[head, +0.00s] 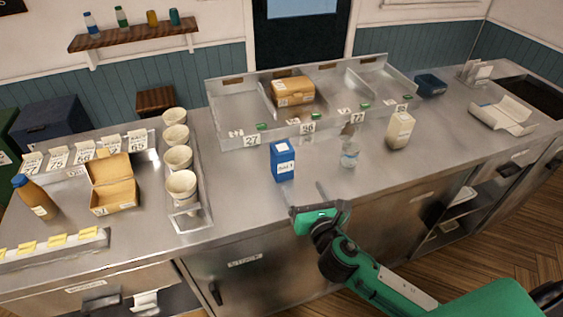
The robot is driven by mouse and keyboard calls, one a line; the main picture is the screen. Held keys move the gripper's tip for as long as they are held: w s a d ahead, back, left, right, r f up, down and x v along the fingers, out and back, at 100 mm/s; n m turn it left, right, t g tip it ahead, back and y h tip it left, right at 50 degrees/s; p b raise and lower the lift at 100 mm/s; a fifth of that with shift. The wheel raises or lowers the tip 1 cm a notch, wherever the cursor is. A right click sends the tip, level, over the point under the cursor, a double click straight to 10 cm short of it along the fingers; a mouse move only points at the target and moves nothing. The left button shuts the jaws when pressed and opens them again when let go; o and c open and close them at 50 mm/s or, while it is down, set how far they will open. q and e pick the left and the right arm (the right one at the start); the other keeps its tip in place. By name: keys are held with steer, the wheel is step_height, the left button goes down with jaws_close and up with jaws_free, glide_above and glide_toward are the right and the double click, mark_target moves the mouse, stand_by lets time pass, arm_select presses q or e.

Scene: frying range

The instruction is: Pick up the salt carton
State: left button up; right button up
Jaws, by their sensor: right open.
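A blue carton (282,161) with a white label stands upright on the steel counter, near its front edge. It is probably the salt carton, but the label is too small to read surely. My left gripper is out of view.
A clear bottle (349,154) stands right of the blue carton. Behind is a divided steel tray (235,105) holding a cardboard box (293,91). Left are a rack of paper cups (181,186), an open box (113,185) and a brown bottle (35,197).

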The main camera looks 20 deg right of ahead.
mark_target(286, 159)
steer(key=shift+w+a+r+n+t+y, duration=0.15)
steer(key=shift+w+a+r+n+y, duration=0.05)
steer(key=shift+n, duration=0.4)
steer(key=shift+w+a+r+n+t+y, duration=0.15)
steer(key=shift+w+a+n+y, duration=0.05)
steer(key=shift+n, duration=0.4)
steer(key=w, duration=0.2)
steer(key=w+p, duration=0.1)
steer(key=w, duration=0.2)
steer(key=w+p, duration=0.1)
steer(key=w, duration=0.2)
steer(key=shift+w+a, duration=0.2)
steer(key=shift+a, duration=0.05)
steer(key=w+p, duration=0.1)
steer(key=w, duration=0.1)
steer(key=w+p, duration=0.1)
steer(key=w, duration=0.1)
steer(key=shift+w+r, duration=0.2)
steer(key=shift+w, duration=0.1)
steer(key=shift+w+f, duration=0.1)
steer(key=shift+w, duration=0.25)
steer(key=c, duration=1.1)
